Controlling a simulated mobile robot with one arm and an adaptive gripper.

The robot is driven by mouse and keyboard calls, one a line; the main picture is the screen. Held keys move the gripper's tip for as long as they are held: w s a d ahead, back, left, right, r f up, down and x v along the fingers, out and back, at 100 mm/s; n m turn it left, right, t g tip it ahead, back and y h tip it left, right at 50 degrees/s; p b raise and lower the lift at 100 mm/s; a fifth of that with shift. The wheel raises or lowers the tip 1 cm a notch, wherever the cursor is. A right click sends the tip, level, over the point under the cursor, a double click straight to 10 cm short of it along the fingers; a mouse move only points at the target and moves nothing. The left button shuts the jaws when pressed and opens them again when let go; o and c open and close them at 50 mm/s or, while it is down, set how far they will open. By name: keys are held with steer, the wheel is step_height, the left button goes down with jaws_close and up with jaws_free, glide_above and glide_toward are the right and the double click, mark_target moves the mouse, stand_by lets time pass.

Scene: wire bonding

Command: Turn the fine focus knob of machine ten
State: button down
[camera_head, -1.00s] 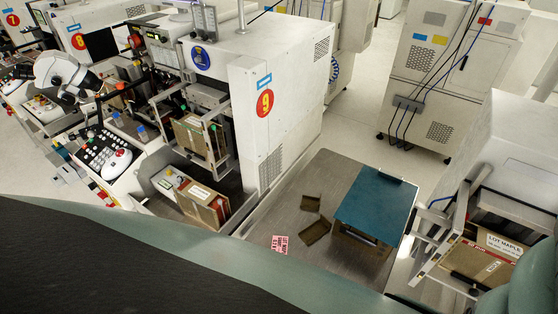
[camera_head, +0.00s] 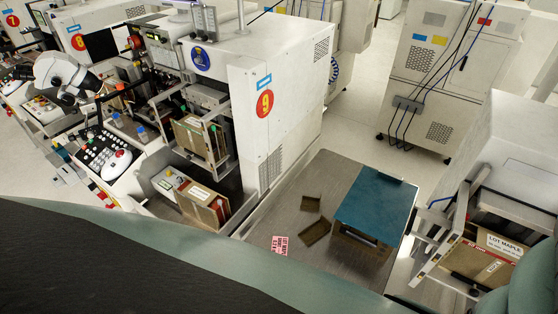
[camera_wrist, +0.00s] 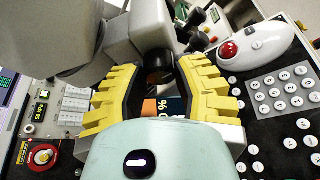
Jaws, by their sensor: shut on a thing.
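In the wrist view my gripper (camera_wrist: 161,80), with yellow ribbed fingers, is shut on a dark round knob (camera_wrist: 159,62) at the microscope body. The knob is mostly hidden between the fingers, so its markings and turn angle cannot be read. The grey microscope body (camera_wrist: 128,38) rises right behind the fingertips. In the head view the gripper and the knob are out of sight. A machine (camera_head: 520,150) with no visible number stands at the right edge, partly cut off, with a "LOT MAPLE" label on its front.
In the wrist view a black keypad panel with a white trackball unit (camera_wrist: 255,48) lies to the right, and a panel with a red button (camera_wrist: 43,156) to the left. In the head view machine 9 (camera_head: 285,75) and a blue-topped stand (camera_head: 375,200) are near.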

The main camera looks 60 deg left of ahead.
stand_by(0.4)
steer(key=shift+n+g, duration=0.3)
steer(key=shift+n, duration=0.3)
steer(key=c, duration=0.6)
jaws_free()
steer(key=shift+a, duration=0.1)
